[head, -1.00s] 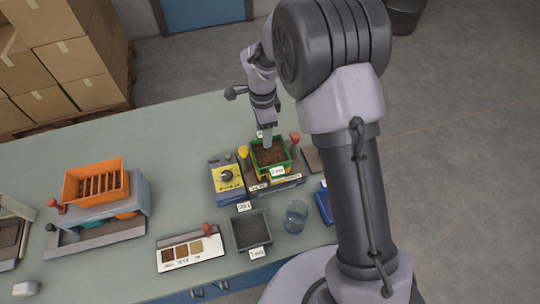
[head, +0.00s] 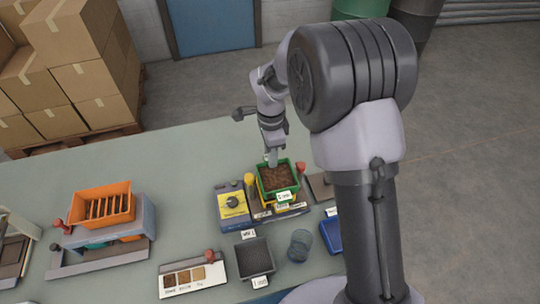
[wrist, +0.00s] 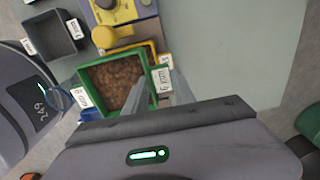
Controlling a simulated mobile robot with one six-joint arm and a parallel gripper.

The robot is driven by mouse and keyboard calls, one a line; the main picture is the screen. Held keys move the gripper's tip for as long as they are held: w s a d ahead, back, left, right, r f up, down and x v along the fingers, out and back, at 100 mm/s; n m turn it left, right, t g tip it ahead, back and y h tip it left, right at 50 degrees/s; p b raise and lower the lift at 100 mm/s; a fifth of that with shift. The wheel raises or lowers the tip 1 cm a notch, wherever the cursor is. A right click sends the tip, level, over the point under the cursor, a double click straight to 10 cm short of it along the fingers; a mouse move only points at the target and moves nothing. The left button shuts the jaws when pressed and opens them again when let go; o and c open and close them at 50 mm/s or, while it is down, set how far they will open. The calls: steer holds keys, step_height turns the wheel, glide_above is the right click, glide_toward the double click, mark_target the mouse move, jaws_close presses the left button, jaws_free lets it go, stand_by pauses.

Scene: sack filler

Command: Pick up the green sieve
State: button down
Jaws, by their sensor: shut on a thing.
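The green sieve (head: 276,190) is a square green tray holding brown, crumbly material, with a white label on its front. It sits over a yellow frame on the bench device; whether it touches the frame I cannot tell. It also shows in the wrist view (wrist: 84,73). My gripper (head: 272,161) comes down at the sieve's far wall and is shut on it. In the wrist view its fingers (wrist: 156,92) straddle that wall, one on the inside over the brown material. The grip point itself is partly hidden.
A yellow box with a dark knob (head: 233,204) stands close left of the sieve. A dark tray (head: 254,258), a clear glass (head: 299,245) and a blue tray (head: 331,234) lie in front. An orange sieve (head: 101,204) stands far left. The bench behind is clear.

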steer(key=s+d+r, duration=0.1)
steer(key=s+d, duration=0.2)
steer(key=s, duration=1.1)
steer(key=shift+s, duration=0.35)
steer(key=shift+r+p, duration=0.2)
steer(key=shift+p, duration=0.15)
